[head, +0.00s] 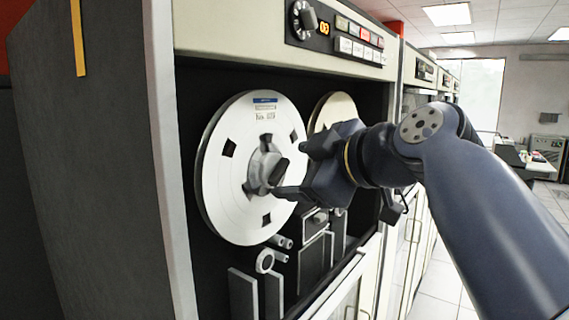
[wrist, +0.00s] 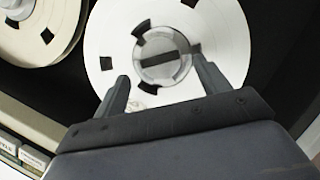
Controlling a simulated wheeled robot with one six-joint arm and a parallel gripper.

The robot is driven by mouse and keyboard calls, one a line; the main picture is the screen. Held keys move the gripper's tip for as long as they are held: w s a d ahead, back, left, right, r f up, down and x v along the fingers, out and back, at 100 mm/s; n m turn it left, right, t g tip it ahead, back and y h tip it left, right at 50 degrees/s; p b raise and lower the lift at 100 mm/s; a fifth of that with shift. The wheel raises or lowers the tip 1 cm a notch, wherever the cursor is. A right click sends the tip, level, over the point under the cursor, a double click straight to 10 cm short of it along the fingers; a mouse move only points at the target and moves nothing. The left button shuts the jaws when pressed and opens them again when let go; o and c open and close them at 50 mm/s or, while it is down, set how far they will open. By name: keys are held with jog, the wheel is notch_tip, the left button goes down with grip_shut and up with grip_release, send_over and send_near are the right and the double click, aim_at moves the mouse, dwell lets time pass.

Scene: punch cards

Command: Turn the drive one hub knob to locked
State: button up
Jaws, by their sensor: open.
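The drive one hub knob (head: 266,168) is a grey round hub with a dark raised bar across it, at the centre of a white tape reel (head: 225,205). The bar looks slanted in the head view. In the wrist view the hub knob (wrist: 164,66) shows its bar running across, tilted up to the right. My gripper (head: 289,170) is open and empty, just in front of the hub, its fingers pointing at the reel. In the wrist view my gripper (wrist: 158,67) has its fingertips on either side of the hub. I cannot tell whether they touch it.
A second reel (head: 333,108) sits behind my gripper, partly hidden. A control panel (head: 338,38) with a dial, an orange display and buttons is above. Tape guides (head: 265,262) stick out below the reel. The cabinet's pale side edge (head: 160,150) stands left; open floor lies right.

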aim_at(282, 171)
jog(key=shift+p+x, duration=0.35)
jog(key=shift+x, duration=1.25)
jog(key=c, duration=0.9)
